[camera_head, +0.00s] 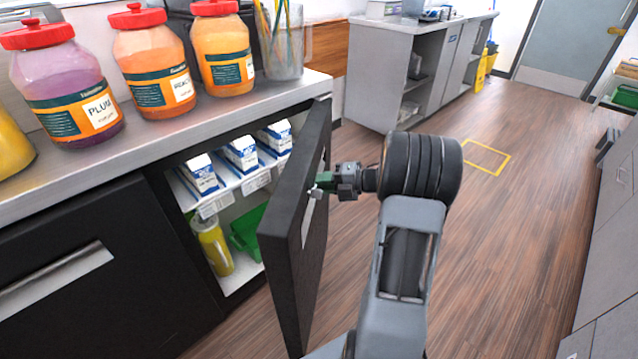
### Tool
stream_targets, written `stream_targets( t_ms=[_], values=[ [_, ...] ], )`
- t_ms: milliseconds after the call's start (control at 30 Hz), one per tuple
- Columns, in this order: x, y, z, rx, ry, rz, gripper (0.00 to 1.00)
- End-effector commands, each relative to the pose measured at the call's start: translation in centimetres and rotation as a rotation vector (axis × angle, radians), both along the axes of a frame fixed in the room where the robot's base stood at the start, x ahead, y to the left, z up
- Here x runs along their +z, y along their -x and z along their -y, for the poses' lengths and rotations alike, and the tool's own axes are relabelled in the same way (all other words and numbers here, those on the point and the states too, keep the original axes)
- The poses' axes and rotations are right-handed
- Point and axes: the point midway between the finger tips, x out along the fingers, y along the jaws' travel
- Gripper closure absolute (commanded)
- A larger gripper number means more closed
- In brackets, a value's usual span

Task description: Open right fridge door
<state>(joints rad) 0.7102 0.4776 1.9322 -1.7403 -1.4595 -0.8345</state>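The right fridge door (289,258) is a dark panel that stands swung well out from the counter front. Behind it the fridge inside shows, with milk cartons (239,157) on a white shelf, and a yellow bottle (212,246) and a green bin (246,232) below. My gripper (318,186) is at the outer face of this door, by its light handle (308,214). Its green fingertips are at or very near the handle. The fingers are too small and partly hidden to tell if they grip it.
The left fridge door (90,285) is shut. Large jars with red lids (149,62) and a clear cup of straws (279,45) stand on the counter (150,140) above. Open wood floor (500,230) lies to the right. A grey cabinet (395,75) stands behind.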

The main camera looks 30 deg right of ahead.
Motion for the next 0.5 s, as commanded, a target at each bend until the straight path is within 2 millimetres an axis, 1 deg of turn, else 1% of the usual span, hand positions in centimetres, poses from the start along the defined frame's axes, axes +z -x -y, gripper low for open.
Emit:
stream_targets(
  t_ms=[300, 500],
  values=[
    [1.4, 3.8, 5.0, -0.004, 0.000, 0.001, 0.78],
    [2.0, 5.9, 7.6, -0.001, 0.000, 0.000, 0.78]
  ],
)
